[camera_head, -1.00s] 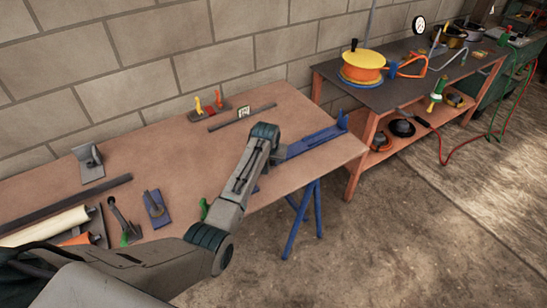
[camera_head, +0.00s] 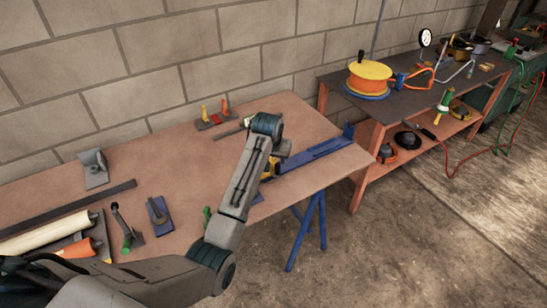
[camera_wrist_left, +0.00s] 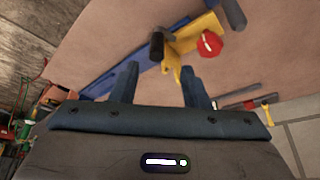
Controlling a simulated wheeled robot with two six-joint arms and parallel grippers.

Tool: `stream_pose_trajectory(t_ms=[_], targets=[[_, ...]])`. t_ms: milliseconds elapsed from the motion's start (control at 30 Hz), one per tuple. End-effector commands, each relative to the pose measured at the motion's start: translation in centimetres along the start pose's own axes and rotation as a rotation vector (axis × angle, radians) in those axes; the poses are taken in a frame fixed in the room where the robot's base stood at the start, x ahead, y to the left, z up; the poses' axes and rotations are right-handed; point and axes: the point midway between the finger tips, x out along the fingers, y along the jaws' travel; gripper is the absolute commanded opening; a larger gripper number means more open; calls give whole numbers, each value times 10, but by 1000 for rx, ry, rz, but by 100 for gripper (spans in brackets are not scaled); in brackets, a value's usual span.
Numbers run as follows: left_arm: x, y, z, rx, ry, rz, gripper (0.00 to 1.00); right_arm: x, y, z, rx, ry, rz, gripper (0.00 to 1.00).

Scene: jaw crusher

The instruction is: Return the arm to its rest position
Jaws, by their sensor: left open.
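My left arm comes in from the lower left and reaches over the brown workbench (camera_head: 150,165). Its wrist bends down near the bench's right part, and the left gripper (camera_head: 279,152) is largely hidden there. In the left wrist view the two fingers of the left gripper (camera_wrist_left: 159,82) stand apart with nothing held between them. Beyond the fingertips is a yellow tool (camera_wrist_left: 197,35) with a red knob and black handles, by a blue rail (camera_wrist_left: 122,78). The tool (camera_head: 268,170) is partly covered by my forearm in the head view; the rail (camera_head: 315,153) lies to its right. My right gripper is not in view.
Several tools and a dark bar (camera_head: 75,205) lie on the bench's left part. A block wall (camera_head: 180,60) stands behind. The floor (camera_head: 410,240) in front is clear.

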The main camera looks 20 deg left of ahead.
Motion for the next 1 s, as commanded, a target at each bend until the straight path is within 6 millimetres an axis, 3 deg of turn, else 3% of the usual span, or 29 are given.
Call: stream_pose_trajectory(t_ms=[200,700,767,867,1000], targets=[[-15,0,0,0,1,0,42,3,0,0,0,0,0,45],[-14,-1,4,1,-1,-1,42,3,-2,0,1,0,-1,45],[-11,-3,13,3,-5,-3,42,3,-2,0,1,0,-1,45],[-3,-10,43,10,-10,-8,42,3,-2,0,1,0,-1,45],[7,-23,108,32,-19,-20,42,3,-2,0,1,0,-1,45]])
